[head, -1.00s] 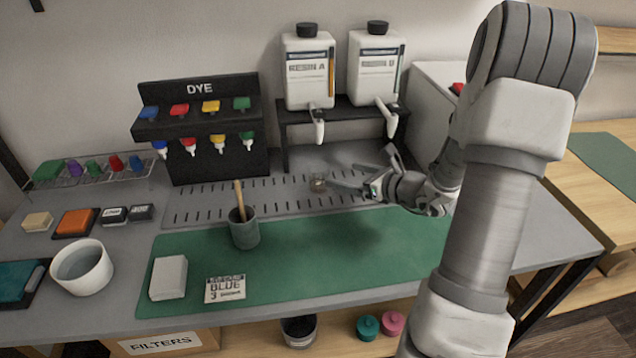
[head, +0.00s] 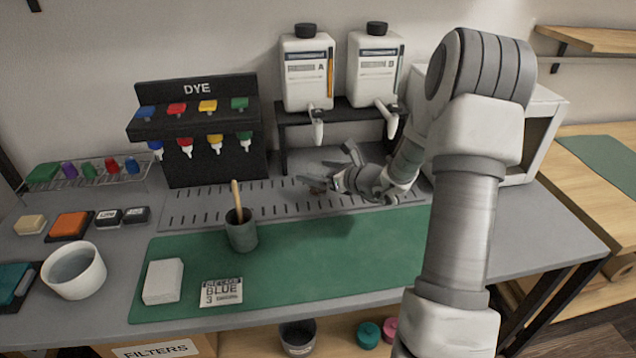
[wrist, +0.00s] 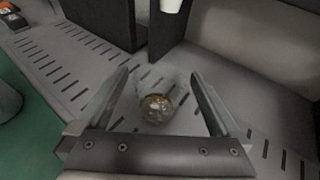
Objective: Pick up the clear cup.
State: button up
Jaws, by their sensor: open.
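The clear cup (wrist: 157,104) stands on the slotted grey strip in the wrist view, with something brownish showing at its bottom. It sits between the two open fingers of my gripper (wrist: 160,98), with a gap on both sides. In the head view my gripper (head: 322,178) is low over the slotted strip, below the resin dispensers. There the cup (head: 317,189) is mostly hidden by the fingers.
Two white resin dispensers (head: 307,75) stand on a black shelf (head: 345,109) behind my gripper. A black dye rack (head: 258,165) is to the left. A grey cup with a stick (head: 242,236) stands on the green mat (head: 330,265). A white box-like unit (head: 540,110) is at right.

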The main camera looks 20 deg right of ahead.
jog(key=c, duration=1.4)
jog(key=shift+r, duration=0.15)
